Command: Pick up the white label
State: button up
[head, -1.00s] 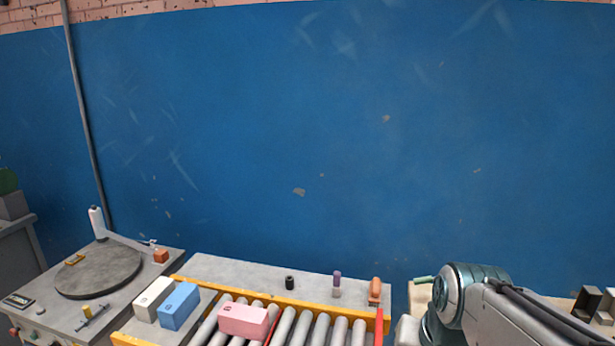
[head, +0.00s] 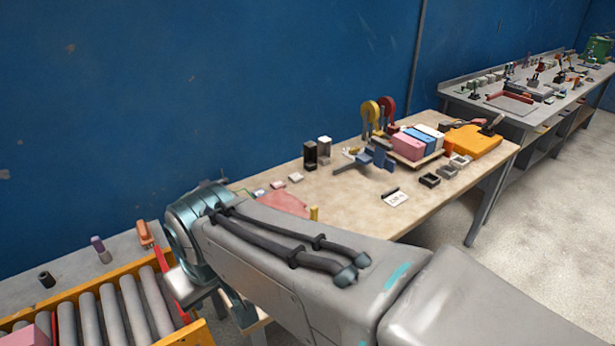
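A small white label (head: 397,200) with dark print lies on the tan-topped table, near its front edge. A thin dark bar lies along its far edge. My arm crosses the lower middle of the view, and its wrist end is at the left, above the end of the roller conveyor. My gripper (head: 192,290) shows only in part below the wrist, well to the left of the label and apart from it. Its fingers are not clear enough to tell whether they are open or shut.
The tan table (head: 340,205) holds pink, blue and white boxes, an orange case (head: 470,140), tape reels and small black trays (head: 430,180). The roller conveyor (head: 100,310) is at lower left. A grey bench (head: 470,98) stands at far right. Open floor (head: 570,190) lies right of the table.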

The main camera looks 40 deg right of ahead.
aim_at(295, 178)
jog(key=z, duration=1.2)
jog(key=k, duration=0.5)
jog(key=z, duration=1.5)
jog(key=i, duration=1.3)
jog(key=u, duration=2.4)
